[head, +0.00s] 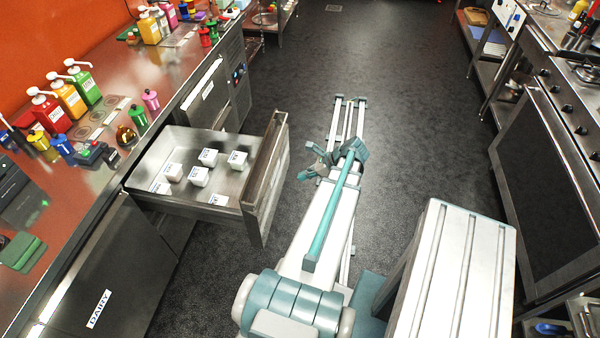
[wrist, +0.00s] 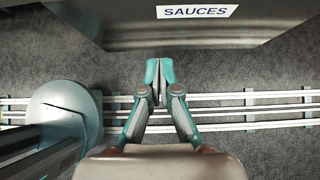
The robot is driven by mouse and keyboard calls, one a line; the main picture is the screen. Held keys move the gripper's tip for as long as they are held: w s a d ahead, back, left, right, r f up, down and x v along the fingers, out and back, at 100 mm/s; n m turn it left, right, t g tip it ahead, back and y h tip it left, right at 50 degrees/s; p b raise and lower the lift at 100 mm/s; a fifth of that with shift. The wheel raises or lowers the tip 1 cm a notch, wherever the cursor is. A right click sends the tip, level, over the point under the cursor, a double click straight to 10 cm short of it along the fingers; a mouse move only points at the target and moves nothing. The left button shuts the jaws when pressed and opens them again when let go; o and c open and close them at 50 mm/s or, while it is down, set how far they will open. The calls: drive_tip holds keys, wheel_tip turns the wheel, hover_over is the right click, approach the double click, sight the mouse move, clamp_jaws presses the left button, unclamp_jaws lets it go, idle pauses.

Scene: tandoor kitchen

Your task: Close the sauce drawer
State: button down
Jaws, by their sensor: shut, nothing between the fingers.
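The sauce drawer (head: 258,185) stands pulled out from the left counter in the head view. Several white labelled tubs stand inside its steel tray. Its front panel (wrist: 130,38) with the SAUCES label (wrist: 197,12) crosses the top of the wrist view. My gripper (wrist: 160,78) is shut and empty, its fingertips pointing at the drawer front with a small visible gap in the picture. In the head view, my gripper (head: 312,164) is to the right of the drawer front, over the aisle. Its fingertips are hard to make out there.
A closed drawer (head: 205,93) is beyond the open one, and a DAIRY front (head: 98,308) is nearer. Sauce bottles (head: 68,98) crowd the countertop. Rails (wrist: 240,110) run along the dark floor. A stove counter (head: 560,90) lines the right. The far aisle is clear.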

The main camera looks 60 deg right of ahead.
sight(271, 184)
drive_tip(key=shift+w+a+f+p, duration=0.55)
drive_tip(key=shift+w+f, duration=0.45)
drive_tip(key=shift+w, duration=0.6)
drive_tip(key=shift+w+a+f+p, duration=0.3)
drive_tip(key=shift+w+f+p, duration=0.55)
drive_tip(key=shift+w, duration=0.75)
drive_tip(key=shift+w+a+f+p, duration=0.5)
drive_tip(key=shift+w+f, duration=0.65)
drive_tip(key=shift+w, duration=0.45)
drive_tip(key=shift+w, duration=0.1)
